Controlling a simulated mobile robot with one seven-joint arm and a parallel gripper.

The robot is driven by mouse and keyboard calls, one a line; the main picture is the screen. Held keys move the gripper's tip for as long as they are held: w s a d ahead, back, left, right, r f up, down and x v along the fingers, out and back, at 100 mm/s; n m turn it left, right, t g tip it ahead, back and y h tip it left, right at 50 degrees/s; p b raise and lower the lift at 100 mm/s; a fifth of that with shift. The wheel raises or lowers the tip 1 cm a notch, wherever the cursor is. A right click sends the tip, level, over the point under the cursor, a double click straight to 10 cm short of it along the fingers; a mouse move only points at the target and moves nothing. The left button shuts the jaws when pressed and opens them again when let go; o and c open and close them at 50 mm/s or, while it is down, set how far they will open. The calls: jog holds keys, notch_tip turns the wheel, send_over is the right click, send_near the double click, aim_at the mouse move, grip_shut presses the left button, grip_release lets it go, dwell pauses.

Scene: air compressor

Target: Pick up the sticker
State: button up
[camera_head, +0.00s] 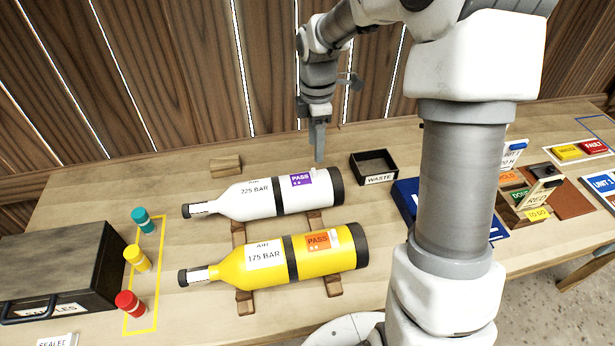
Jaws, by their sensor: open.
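Two stickers marked PASS show. An orange one (318,242) is on the yellow cylinder (221,268), labelled 175 BAR. Both cylinders lie on their sides with necks to the left. My gripper (319,158) points down just above the right end of the white cylinder, close to the purple sticker's upper right corner. It is open, and I see nothing held in it. A small pale bit shows at that corner; I cannot tell whether it is a lifted edge.
A black WASTE tray (374,168) stands right of the white cylinder. A wooden block (226,166) lies behind it. A black case (62,270) and teal (141,220), yellow (137,258) and red (130,303) pieces are at left. My arm hides part of the table's right side.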

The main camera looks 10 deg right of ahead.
aim_at(312, 170)
jog(key=f, duration=0.8)
jog(key=shift+w+a, duration=0.3)
grip_shut()
dwell(1.1)
